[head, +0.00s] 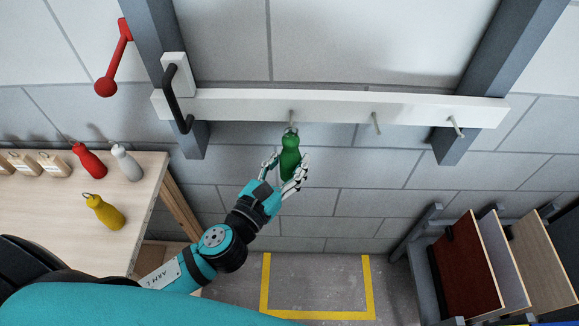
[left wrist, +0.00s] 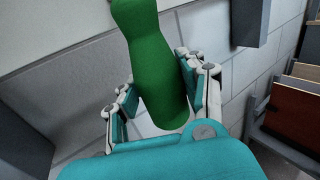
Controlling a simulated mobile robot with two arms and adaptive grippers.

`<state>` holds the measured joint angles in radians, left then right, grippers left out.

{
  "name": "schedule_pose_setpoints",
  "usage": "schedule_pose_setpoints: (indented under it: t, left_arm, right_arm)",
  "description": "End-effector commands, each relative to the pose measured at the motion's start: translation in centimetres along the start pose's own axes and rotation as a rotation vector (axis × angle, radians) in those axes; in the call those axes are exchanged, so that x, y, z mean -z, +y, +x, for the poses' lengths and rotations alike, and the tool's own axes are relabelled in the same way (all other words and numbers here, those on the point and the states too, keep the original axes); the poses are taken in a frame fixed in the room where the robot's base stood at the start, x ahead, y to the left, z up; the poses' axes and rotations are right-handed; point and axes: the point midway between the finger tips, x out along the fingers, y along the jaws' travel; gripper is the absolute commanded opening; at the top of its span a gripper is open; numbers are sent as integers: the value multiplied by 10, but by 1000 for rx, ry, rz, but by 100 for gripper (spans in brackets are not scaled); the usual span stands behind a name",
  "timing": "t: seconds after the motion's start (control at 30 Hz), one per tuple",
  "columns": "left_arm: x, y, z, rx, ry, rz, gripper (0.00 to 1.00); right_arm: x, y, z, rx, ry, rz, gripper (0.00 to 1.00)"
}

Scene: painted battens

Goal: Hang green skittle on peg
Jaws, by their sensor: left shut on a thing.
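The green skittle (head: 290,155) is held upright by my left gripper (head: 285,172), whose fingers are around its lower body. In the left wrist view the skittle (left wrist: 152,60) stands between the two fingers of my left gripper (left wrist: 160,100). The ring at its top is close to the left peg (head: 291,117) on the white batten (head: 335,106). I cannot tell whether the ring is around the peg or only in front of it. A middle peg (head: 376,123) and a right peg (head: 455,125) are empty. My right gripper is not in view.
A wooden table (head: 130,215) at left holds a red skittle (head: 89,160), a grey skittle (head: 126,162), a yellow skittle (head: 104,211) and several pale wooden blocks. Boards (head: 465,265) stand in a rack at right.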

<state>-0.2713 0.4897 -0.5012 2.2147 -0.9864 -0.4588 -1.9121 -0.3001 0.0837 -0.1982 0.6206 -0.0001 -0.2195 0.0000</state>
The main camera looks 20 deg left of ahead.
Motion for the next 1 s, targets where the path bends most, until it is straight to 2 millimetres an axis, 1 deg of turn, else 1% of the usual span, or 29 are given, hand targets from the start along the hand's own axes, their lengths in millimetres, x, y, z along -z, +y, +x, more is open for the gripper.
schedule_pose_setpoints:
  t: [0.3, 0.5, 1.0]
  left_arm:
    - [1, 10, 17, -1, 0, 2, 6]
    - [5, 14, 24, -1, 0, 1, 6]
    - [7, 16, 26, -1, -1, 0, 6]
  right_arm:
    - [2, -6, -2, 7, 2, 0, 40]
    - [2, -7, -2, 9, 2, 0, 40]
    - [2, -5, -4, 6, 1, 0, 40]
